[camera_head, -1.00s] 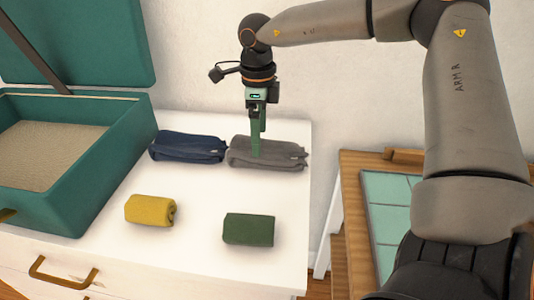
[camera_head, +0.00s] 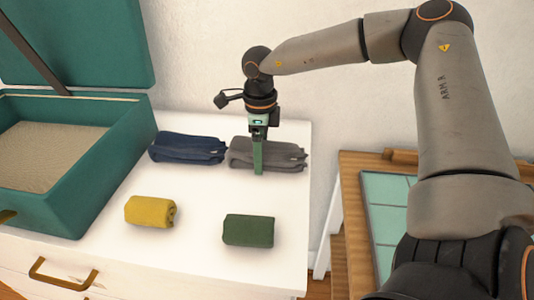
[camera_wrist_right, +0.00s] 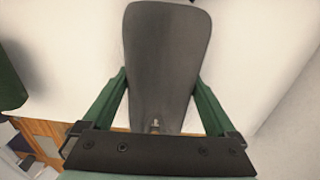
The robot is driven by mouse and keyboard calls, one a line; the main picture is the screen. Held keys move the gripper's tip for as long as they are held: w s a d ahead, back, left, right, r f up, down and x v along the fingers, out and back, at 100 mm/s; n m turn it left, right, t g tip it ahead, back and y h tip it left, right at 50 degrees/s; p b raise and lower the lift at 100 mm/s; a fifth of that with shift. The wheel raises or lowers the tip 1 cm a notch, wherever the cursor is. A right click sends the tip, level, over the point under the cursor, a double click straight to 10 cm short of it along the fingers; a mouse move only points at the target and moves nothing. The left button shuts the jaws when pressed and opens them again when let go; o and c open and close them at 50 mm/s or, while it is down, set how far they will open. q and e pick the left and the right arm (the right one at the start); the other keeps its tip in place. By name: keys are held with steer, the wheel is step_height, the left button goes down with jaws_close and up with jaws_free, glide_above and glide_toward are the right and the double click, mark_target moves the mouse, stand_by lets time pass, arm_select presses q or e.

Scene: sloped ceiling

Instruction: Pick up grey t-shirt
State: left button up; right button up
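The grey t-shirt (camera_head: 290,153) is a folded bundle lying on the white dresser top, at the back near the wall. My right gripper (camera_head: 258,158) points straight down over it, with one green finger in front of the shirt and the other hidden behind it. In the right wrist view the grey t-shirt (camera_wrist_right: 167,60) lies lengthwise between the two spread fingers (camera_wrist_right: 160,85). The fingers are very close to its sides; whether they touch it is not clear. The shirt still rests on the surface. My left gripper is not in view.
A navy folded garment (camera_head: 187,148) lies close to the left of the grey one. A yellow roll (camera_head: 150,211) and a green roll (camera_head: 248,230) lie in front. An open teal suitcase (camera_head: 98,180) stands at the left. The dresser top (camera_head: 195,240) is clear between them.

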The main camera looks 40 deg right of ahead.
steer(key=c, duration=0.6)
steer(key=shift+c, duration=0.2)
steer(key=shift+r, duration=0.15)
